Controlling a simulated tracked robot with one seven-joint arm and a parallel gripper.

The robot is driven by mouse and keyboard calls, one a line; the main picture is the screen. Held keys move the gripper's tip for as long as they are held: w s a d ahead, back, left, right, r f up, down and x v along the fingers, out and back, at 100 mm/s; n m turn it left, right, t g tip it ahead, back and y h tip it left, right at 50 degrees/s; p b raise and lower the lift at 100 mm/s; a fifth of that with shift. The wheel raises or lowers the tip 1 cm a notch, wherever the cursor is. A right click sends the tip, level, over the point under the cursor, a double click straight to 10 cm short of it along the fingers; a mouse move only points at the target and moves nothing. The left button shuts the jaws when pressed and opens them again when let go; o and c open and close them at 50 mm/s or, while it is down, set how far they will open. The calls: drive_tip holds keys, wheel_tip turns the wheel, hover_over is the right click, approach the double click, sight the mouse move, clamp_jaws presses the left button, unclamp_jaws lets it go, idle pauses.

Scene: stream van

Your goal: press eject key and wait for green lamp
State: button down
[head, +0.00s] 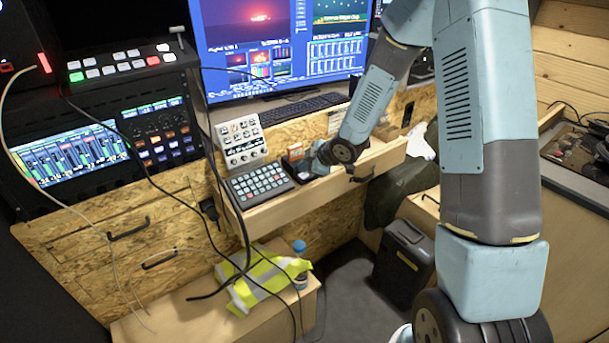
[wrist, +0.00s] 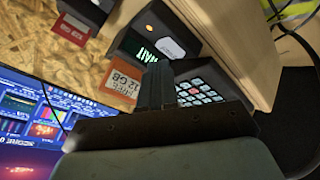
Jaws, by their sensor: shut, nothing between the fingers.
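A dark card reader box shows in the wrist view (wrist: 185,22), with a small display (wrist: 143,50) whose bright letters seem to read WAIT. A pale oval key (wrist: 171,48) sits beside the display. A small lamp (wrist: 149,28) on the box glows amber, not green. My gripper (wrist: 158,68) is shut and empty, its fingertips just short of the key in the picture; I cannot tell whether they touch it.
An orange card marked GB (wrist: 120,82) stands beside the reader, and a red card (wrist: 71,29) lies farther off. A button pad (head: 261,184) sits left of the reader in the drawer (head: 290,211). Black cables (head: 215,150) hang to the left. A monitor (head: 280,45) stands behind.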

sight(306, 175)
drive_tip(key=shift+r, duration=0.35)
drive_tip(key=shift+r, duration=0.1)
drive_tip(key=shift+r, duration=2.4)
